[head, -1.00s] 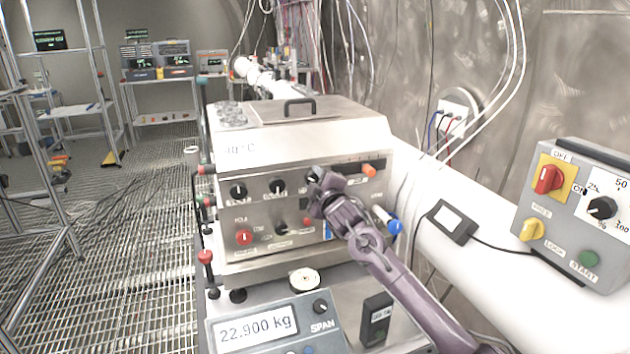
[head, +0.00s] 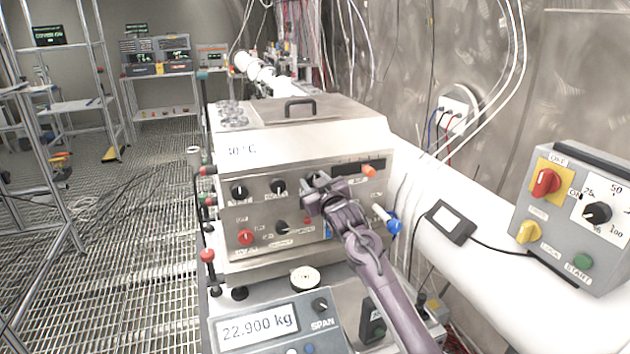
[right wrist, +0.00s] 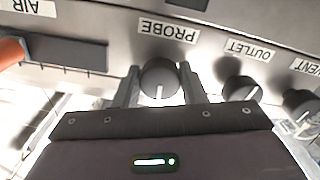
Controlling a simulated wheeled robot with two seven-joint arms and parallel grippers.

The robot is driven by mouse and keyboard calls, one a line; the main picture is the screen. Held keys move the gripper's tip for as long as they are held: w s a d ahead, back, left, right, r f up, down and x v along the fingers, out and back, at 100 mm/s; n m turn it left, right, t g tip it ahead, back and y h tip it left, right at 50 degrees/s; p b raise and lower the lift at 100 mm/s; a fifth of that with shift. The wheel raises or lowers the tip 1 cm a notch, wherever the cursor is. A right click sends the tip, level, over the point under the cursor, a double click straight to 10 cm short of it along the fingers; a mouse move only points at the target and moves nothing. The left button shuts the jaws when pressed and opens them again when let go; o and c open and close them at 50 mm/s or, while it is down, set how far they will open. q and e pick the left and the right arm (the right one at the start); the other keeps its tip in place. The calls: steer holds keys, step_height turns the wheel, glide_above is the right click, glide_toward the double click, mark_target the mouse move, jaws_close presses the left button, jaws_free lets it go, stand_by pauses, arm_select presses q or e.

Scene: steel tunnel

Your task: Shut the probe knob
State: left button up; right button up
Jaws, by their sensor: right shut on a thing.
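The probe knob (right wrist: 160,78) is dark and round with a pale pointer line. It sits below the PROBE label (right wrist: 168,30), which appears upside down in the right wrist view. My right gripper (right wrist: 161,86) has one finger on each side of the knob and is shut on it. In the head view my right gripper (head: 314,188) is at the upper right of the steel box's front panel (head: 262,214), and it mostly hides the knob. The pointer line runs toward the gripper in the right wrist view. My left gripper is not in view.
The outlet knob (right wrist: 241,89) and vent knob (right wrist: 299,102) are close beside the probe knob. An orange knob (head: 369,171) and a blue-ended fitting (head: 393,226) are near my right arm. A scale display (head: 257,325) stands in front; a grey control box (head: 575,215) is at right.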

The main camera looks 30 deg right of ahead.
steer(key=shift+f+m, duration=0.15)
steer(key=shift+m, duration=0.45)
steer(key=o, duration=1)
steer(key=shift+b+v, duration=1.15)
steer(key=shift+v, duration=2.75)
